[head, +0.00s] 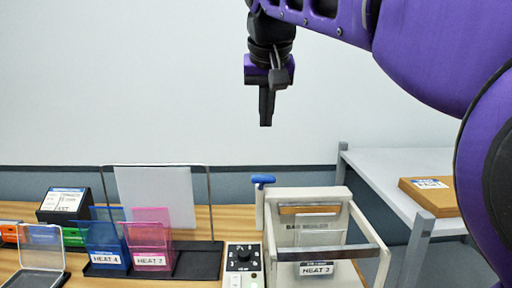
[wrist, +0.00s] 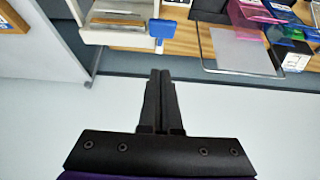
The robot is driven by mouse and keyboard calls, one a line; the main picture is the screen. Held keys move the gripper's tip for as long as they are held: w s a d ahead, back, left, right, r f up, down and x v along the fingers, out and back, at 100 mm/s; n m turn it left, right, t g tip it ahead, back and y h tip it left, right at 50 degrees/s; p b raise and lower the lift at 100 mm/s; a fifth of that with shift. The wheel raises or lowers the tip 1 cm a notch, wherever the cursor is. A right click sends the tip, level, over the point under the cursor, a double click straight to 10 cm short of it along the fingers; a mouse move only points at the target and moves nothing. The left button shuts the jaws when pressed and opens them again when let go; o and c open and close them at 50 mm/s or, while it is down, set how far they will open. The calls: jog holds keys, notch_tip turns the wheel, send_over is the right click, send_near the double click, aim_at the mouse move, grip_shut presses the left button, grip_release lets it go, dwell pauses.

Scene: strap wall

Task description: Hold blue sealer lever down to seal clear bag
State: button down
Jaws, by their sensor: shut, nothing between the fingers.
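The blue sealer lever (head: 263,180) stands raised on a pale post at the back left of the bag sealer (head: 324,193). It also shows in the wrist view (wrist: 162,29). A clear bag labelled HEAT 3 (head: 316,268) hangs in the sealer's frame. My gripper (head: 266,124) is shut and empty, pointing down. It is high above the sealer, in front of the pale wall, and apart from the lever. In the wrist view my gripper's fingers (wrist: 160,72) lie together, below the lever in the picture.
A control box with a dial (head: 243,256) stands left of the sealer. A black rack (head: 198,262) holds a blue HEAT 4 bag (head: 104,240) and a pink bag (head: 150,240). A grey side table (head: 395,164) carries a brown box (head: 430,195). The air around my gripper is clear.

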send_over(264, 175)
jog(key=s, duration=0.1)
jog(key=f, duration=0.8)
jog(key=shift+s+f+b, duration=0.2)
jog(key=shift+f+b, duration=0.15)
jog(key=shift+s+f, duration=0.2)
jog(key=shift+f, duration=0.35)
jog(key=shift+s+f, duration=0.2)
jog(key=shift+f, duration=0.35)
jog(key=shift+s+f+b, duration=0.15)
jog(key=shift+f+b, duration=0.2)
jog(key=shift+f, duration=0.25)
